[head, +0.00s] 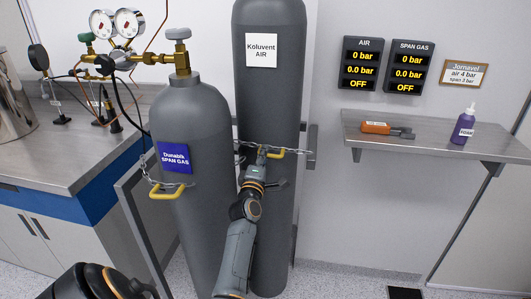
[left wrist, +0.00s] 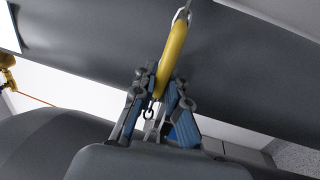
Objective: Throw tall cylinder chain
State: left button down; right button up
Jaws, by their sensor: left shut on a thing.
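The tall grey cylinder (head: 268,90), labelled Koluvent AIR, stands upright at the back. A thin chain (head: 297,151) runs across its front, with a yellow handle (head: 278,154) on it. My left gripper (head: 262,155) is in front of this cylinder at chain height. In the left wrist view its fingers (left wrist: 157,100) are shut on the yellow handle (left wrist: 172,55), with a small metal ring (left wrist: 149,114) between them. Whether the chain is latched cannot be told. My right gripper is not in view.
A shorter cylinder (head: 190,235), labelled Dunabik SPAN GAS, stands front left with its own chain and yellow handle (head: 166,194). A bench (head: 60,160) with gauges is at left. A wall shelf (head: 425,137) at right holds an orange tool (head: 376,127) and a purple bottle (head: 463,128).

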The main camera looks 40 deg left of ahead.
pick_arm(q)
jog(key=shift+f+n, duration=0.4)
jog(key=shift+f, duration=0.2)
jog(key=c, duration=1.4)
grip_release()
jog(key=shift+s, duration=0.1)
jog(key=shift+o, duration=0.2)
jog(key=v, duration=1.2)
jog(key=shift+d, duration=0.1)
